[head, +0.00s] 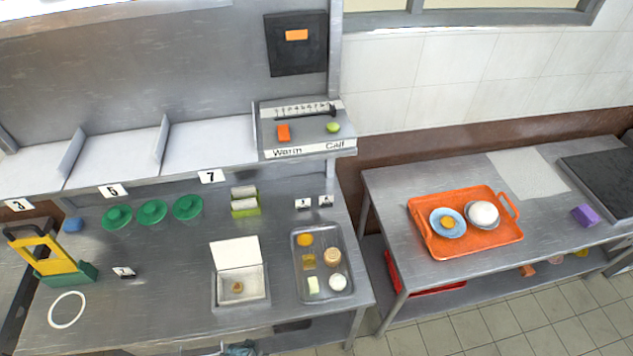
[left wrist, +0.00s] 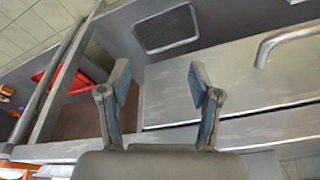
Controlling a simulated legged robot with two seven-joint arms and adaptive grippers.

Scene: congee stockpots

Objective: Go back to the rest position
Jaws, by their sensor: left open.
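My left gripper (left wrist: 160,100) shows in the left wrist view with its two fingers wide apart and nothing between them. Behind the fingers are grey metal surfaces and a curved metal handle (left wrist: 290,42). In the head view neither gripper can be made out clearly; a small dark bluish shape shows at the bottom edge, and I cannot tell what it is. My right gripper is not in view.
An orange tray (head: 440,250) with bowls stands on the right table. A floor gap separates them.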

